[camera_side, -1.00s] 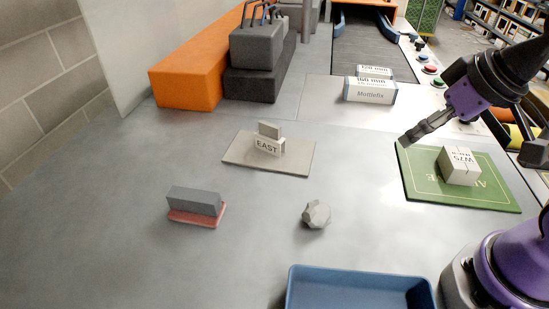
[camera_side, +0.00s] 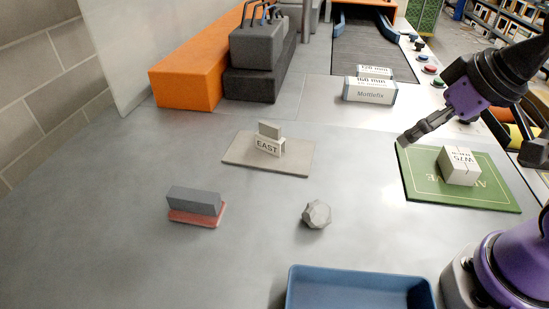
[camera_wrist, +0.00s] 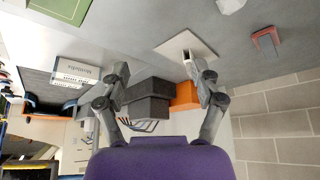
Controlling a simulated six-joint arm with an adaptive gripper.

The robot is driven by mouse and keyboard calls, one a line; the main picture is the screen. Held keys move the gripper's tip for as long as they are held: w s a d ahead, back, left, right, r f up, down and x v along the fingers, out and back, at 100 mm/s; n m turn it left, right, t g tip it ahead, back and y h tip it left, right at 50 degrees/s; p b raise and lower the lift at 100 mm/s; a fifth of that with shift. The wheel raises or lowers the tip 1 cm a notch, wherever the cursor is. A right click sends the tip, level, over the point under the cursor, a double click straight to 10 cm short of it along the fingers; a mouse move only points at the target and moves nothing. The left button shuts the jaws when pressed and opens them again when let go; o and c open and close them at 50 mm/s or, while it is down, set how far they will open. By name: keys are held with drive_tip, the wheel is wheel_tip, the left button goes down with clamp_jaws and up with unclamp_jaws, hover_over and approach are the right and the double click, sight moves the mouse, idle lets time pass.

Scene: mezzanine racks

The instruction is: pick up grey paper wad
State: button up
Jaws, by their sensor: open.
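The grey paper wad (camera_side: 316,214) is a small faceted ball lying on the grey table, right of the middle in the side view. In the wrist view a pale part of it (camera_wrist: 230,5) shows at the top edge, cut off by the frame. My gripper (camera_side: 402,143) is above the table near the far left corner of the green mat, well away from the wad, up and to the right of it in the side view. In the wrist view my gripper (camera_wrist: 157,72) has its two fingers wide apart with nothing held between them.
A blue tray (camera_side: 360,272) is at the front. A grey block on a red base (camera_side: 195,207) lies left of the wad. A beige plate (camera_side: 235,158) bears the EAST block (camera_side: 268,147). The green mat (camera_side: 420,187) bears a white box (camera_side: 458,167). Table around the wad is clear.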

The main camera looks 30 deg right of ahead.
idle(0.4)
drive_tip(key=m+g+y, duration=0.3)
drive_tip(key=g+y, duration=0.1)
drive_tip(key=y, duration=0.1)
approach(325, 204)
drive_tip(key=x, duration=0.5)
drive_tip(key=shift+s+d+f, duration=0.1)
drive_tip(key=shift+s+f, duration=0.05)
drive_tip(key=shift+s, duration=0.05)
drive_tip(key=x, duration=0.5)
drive_tip(key=shift+w+a+f, duration=0.25)
drive_tip(key=shift+a, duration=0.05)
drive_tip(key=c, duration=0.9)
